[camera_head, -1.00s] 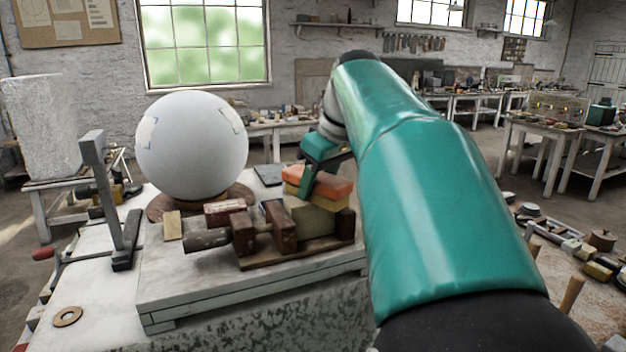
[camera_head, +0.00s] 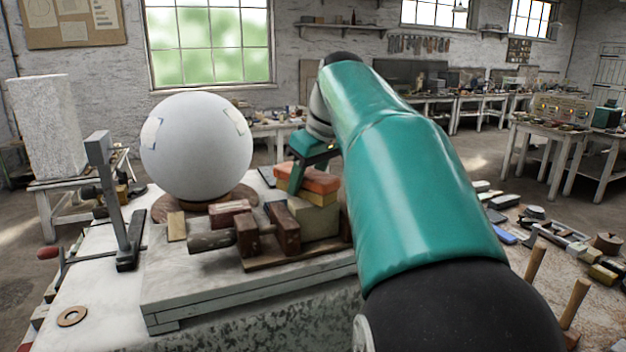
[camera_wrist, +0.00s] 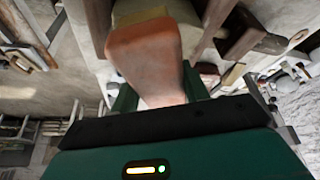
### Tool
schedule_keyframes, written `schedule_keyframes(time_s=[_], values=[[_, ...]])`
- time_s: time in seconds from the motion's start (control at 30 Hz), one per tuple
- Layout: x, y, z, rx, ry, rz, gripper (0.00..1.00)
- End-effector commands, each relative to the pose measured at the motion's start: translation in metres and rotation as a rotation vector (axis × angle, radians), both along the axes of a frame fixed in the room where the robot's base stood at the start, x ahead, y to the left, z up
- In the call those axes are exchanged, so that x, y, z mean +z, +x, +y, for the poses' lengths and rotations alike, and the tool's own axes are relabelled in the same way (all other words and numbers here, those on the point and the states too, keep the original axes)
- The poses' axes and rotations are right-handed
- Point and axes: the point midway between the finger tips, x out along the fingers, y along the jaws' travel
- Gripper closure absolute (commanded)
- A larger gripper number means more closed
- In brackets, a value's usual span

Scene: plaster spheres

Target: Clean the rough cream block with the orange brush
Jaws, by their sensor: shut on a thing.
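The orange brush (camera_head: 312,179) lies across the top of the cream block (camera_head: 318,222) in the head view. The block is held among dark wooden pieces on the stone slab. My gripper (camera_head: 298,176) comes down from behind and is shut on the brush. In the wrist view the brush (camera_wrist: 150,60) sits between my green fingers (camera_wrist: 158,92), with the cream block (camera_wrist: 150,12) just beyond it. The brush's underside and its exact contact with the block are hidden.
A white plaster sphere (camera_head: 197,150) stands on a round wooden base to the left. Dark wooden clamp blocks (camera_head: 284,230) and a handle stand before the cream block. A grey metal post (camera_head: 117,195) rises at the left. Tools lie on a bench at right.

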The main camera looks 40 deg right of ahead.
Motion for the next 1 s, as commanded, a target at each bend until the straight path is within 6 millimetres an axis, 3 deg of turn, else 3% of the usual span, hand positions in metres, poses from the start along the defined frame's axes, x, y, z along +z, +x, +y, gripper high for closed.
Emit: schedule_keyframes(time_s=[0.37,1.0], values=[[-0.001,0.004,0.001,0.000,-0.001,-0.001,0.73],[0.000,-0.026,-0.005,-0.001,0.000,-0.001,0.73]])
